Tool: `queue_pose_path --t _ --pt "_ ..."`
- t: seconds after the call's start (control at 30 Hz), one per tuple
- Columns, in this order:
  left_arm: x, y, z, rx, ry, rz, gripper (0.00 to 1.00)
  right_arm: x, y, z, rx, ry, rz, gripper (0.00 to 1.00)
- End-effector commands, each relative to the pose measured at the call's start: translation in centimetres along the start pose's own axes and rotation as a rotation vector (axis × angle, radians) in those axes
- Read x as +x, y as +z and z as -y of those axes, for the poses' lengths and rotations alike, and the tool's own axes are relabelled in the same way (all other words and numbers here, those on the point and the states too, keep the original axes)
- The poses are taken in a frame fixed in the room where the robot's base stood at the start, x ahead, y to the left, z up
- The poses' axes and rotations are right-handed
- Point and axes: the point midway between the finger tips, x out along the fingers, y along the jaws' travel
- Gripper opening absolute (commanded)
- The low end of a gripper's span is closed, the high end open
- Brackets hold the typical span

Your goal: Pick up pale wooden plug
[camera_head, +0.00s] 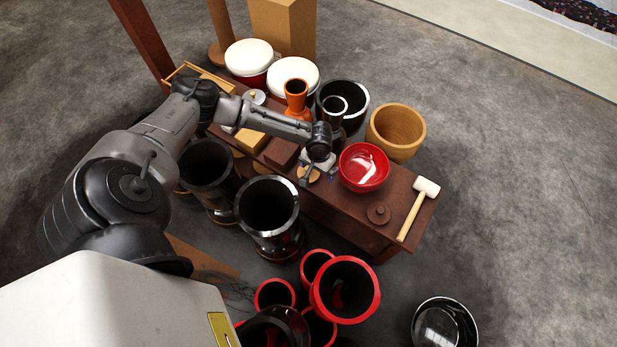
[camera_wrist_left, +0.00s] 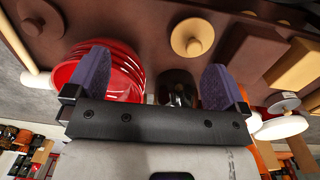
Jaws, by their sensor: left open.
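The pale wooden plug (camera_wrist_left: 192,38) is a round tan disc with a small knob, lying on the dark brown bench. In the head view the plug (camera_head: 313,175) is partly hidden by my left gripper (camera_head: 317,173). My left gripper (camera_wrist_left: 156,82) is open and empty. In the left wrist view its purple finger pads stand apart, with the plug beyond the fingertips, nearer the right-hand finger. I cannot see them touching. My right gripper is not in view.
A red bowl (camera_head: 364,167) stands close beside my left gripper. A brown knobbed lid (camera_head: 378,214) and a mallet (camera_head: 417,209) lie farther right on the bench (camera_head: 345,217). A brown block (camera_head: 281,152) lies left of the plug. Black drums (camera_head: 267,207) stand in front.

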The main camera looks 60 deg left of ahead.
Motion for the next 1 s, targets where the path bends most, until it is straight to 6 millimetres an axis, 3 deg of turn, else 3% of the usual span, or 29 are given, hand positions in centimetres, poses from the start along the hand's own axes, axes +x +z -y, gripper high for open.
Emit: queue_pose_path --t 0.03,0.3,0.43,0.8,1.0 --pt "1.6 -1.4 1.7 -0.054 -0.013 -0.011 1.00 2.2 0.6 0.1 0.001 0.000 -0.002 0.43" --pt "2.7 -4.5 6.3 -0.239 -0.036 -0.034 1.00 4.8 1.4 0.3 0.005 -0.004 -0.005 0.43" --pt "4.0 -4.9 7.0 -0.266 -0.038 -0.036 1.00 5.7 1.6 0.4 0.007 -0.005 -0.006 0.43" --pt "9.9 -5.1 7.3 -0.269 -0.039 -0.037 1.00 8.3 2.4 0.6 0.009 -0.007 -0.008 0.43" --pt "11.0 -5.1 7.3 -0.268 -0.038 -0.037 1.00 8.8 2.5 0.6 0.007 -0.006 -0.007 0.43"
